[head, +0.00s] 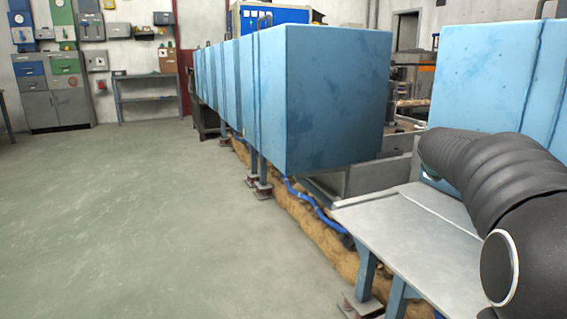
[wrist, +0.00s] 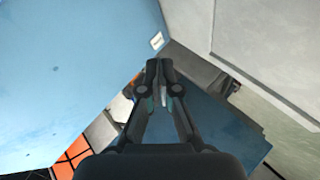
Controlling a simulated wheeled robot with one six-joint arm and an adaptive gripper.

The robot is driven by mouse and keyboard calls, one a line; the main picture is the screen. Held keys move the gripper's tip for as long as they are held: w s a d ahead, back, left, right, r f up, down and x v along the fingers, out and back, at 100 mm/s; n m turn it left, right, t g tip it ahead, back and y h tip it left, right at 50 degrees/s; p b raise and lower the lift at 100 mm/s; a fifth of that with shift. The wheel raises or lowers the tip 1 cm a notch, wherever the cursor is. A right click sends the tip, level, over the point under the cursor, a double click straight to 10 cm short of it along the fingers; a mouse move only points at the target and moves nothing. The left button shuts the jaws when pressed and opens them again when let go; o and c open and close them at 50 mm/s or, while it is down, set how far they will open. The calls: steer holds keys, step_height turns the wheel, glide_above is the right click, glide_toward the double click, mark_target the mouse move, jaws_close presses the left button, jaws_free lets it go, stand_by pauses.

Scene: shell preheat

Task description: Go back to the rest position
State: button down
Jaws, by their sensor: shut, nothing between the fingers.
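My gripper (wrist: 160,72) shows in the middle of the wrist view, with its two fingers together and nothing between them. A large blue panel (wrist: 75,60) fills the upper left of the wrist view, and the fingertips appear close to its edge; I cannot tell the gap. In the head view my black arm reaches in at the right edge, in front of a blue box (head: 485,75). The gripper itself is not visible in the head view.
A long row of blue box housings (head: 335,95) on legs runs into the distance. A grey metal table (head: 410,235) stands at the lower right beside my arm. The green floor (head: 120,210) at left is clear. Cabinets (head: 55,90) and a shelf (head: 148,95) line the back wall.

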steer(key=s+a+f+m+g+y+p, duration=0.1)
steer(key=s+a+f+y, duration=0.1)
steer(key=s+a, duration=0.6)
steer(key=s+a+f+m+g+y+p, duration=0.1)
steer(key=s+a+f, duration=0.3)
steer(key=s, duration=1.3)
steer(key=s+a+f+m+g+y+p, duration=0.2)
steer(key=s+a+f+y+p, duration=0.1)
steer(key=s+a, duration=0.9)
steer(key=shift+s+a+f+y, duration=0.25)
steer(key=shift+a+f+y, duration=0.05)
steer(key=shift+a+f, duration=0.25)
